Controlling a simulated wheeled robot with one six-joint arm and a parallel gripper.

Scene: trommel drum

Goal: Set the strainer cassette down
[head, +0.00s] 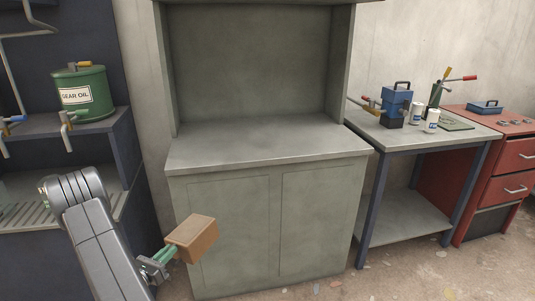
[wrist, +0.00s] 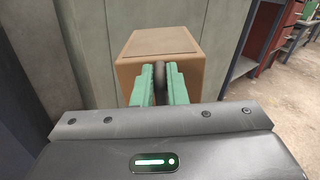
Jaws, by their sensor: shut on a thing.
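The strainer cassette, which I take to be the brown box (head: 192,238), is held in front of the grey cabinet, below its countertop level in the head view. In the wrist view the box (wrist: 158,52) sits straight ahead, with a darker panel on top. My gripper (head: 172,250) has green fingers, and they are shut on a dark round knob or handle at the box's near face. The fingers (wrist: 159,85) hide part of that face. The grey countertop (head: 265,143) is empty.
A dark shelf unit (head: 100,122) with a green gear oil drum (head: 82,92) stands at the left. At the right are a metal-topped workbench (head: 462,137) with tools and cans, and a red drawer cabinet (head: 515,157). An upper shelf with side panels encloses the counter's back.

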